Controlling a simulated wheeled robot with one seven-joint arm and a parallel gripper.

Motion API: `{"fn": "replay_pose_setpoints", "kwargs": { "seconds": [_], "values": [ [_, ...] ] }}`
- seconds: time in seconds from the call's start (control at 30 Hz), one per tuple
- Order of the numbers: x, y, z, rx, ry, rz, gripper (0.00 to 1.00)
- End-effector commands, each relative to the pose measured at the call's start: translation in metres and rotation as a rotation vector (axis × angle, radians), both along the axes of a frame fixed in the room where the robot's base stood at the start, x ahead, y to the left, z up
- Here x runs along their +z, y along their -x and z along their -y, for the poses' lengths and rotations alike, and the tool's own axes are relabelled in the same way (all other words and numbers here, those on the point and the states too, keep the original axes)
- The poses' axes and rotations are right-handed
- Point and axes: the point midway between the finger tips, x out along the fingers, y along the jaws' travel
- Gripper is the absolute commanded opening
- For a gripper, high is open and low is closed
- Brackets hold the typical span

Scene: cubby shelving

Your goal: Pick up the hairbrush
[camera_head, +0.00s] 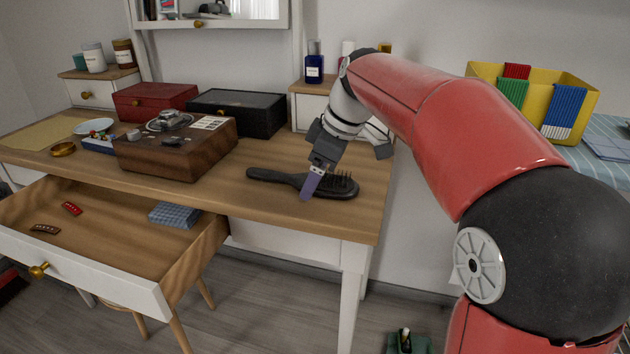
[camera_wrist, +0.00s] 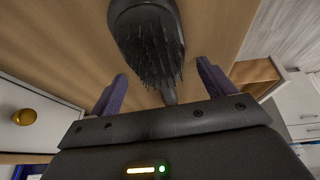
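The black hairbrush (camera_head: 275,176) lies on the wooden vanity table, handle to the left and bristle head to the right. My gripper (camera_head: 312,190) is at the brush, pointing down, with a purple finger in front of the head in the head view. In the wrist view, the brush head (camera_wrist: 148,38) shows bristles toward the camera, and its neck runs down between the two purple fingers. My gripper (camera_wrist: 160,88) is open there, with gaps between the fingers and the brush. The far end of the handle is hidden by the gripper body in the wrist view.
A wooden box (camera_head: 175,150), a black case (camera_head: 238,112) and a red box (camera_head: 155,101) stand left of the brush. An open drawer (camera_head: 110,225) juts out below the tabletop's front edge. Small cabinets stand at the back. The tabletop just left of the handle is clear.

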Motion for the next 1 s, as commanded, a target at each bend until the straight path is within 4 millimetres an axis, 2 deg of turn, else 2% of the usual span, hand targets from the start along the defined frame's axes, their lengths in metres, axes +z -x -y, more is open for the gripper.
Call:
{"fn": "replay_pose_setpoints", "kwargs": {
  "seconds": [0.07, 0.4, 0.77, 0.87, 1.0],
  "values": [
    [0.000, 0.000, 0.000, 0.000, 0.000, 0.000, 0.73],
    [0.001, 0.000, 0.000, 0.000, 0.000, 0.001, 0.29],
    [0.009, 0.000, 0.000, 0.000, -0.001, 0.001, 0.29],
    [0.021, -0.001, 0.000, -0.001, -0.001, 0.003, 0.29],
    [0.055, -0.001, 0.000, 0.000, -0.001, 0.007, 0.29]
  ]
}}
